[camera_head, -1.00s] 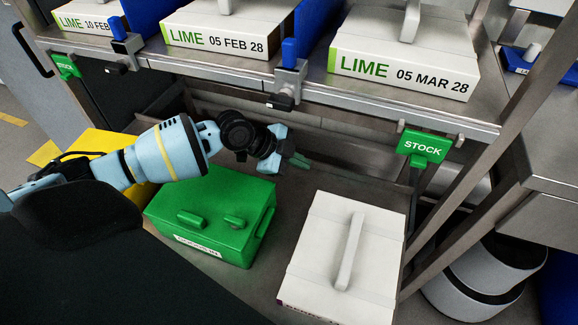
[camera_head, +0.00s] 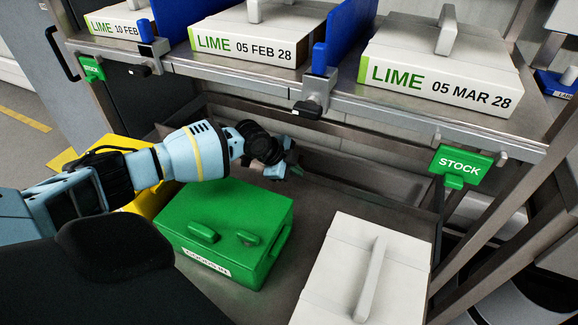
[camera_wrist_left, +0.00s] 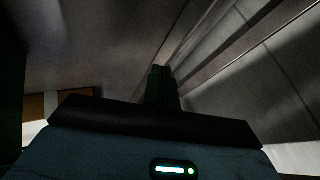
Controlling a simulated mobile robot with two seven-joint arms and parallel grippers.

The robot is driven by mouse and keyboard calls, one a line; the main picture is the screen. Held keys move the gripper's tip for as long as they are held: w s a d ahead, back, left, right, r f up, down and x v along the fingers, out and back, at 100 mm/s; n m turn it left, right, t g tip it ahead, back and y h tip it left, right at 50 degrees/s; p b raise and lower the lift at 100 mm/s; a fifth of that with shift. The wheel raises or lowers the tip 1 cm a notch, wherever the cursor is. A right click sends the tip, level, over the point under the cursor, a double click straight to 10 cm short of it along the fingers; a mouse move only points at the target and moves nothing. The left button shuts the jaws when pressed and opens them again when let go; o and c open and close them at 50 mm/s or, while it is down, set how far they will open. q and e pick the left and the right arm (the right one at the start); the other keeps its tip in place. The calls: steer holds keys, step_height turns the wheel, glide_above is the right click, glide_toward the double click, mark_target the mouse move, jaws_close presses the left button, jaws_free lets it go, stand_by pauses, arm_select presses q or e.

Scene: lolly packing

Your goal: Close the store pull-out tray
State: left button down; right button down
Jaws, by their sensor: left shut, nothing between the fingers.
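The pull-out tray (camera_head: 318,203) is a grey metal tray below the shelf, standing out in front of it. A green box (camera_head: 228,228) with a label and a white box (camera_head: 350,275) with a handle rest in it. My left gripper (camera_head: 294,172) is over the tray behind the green box, close to the tray's back wall; I cannot tell whether it touches. Its green fingers are shut and empty. In the left wrist view the shut fingers (camera_wrist_left: 160,85) point towards dim grey metal surfaces. My right gripper is out of view.
The shelf edge (camera_head: 400,123) runs just above and behind my left gripper. White lime cartons (camera_head: 440,68) stand on the shelf between blue dividers (camera_head: 345,35). A green STOCK sign (camera_head: 459,165) hangs at the right post. A yellow item (camera_head: 95,165) lies behind my arm.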

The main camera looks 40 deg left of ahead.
mark_target(311, 180)
arm_select(q)
steer(key=shift+b+x, duration=0.35)
steer(key=shift+x, duration=1.3)
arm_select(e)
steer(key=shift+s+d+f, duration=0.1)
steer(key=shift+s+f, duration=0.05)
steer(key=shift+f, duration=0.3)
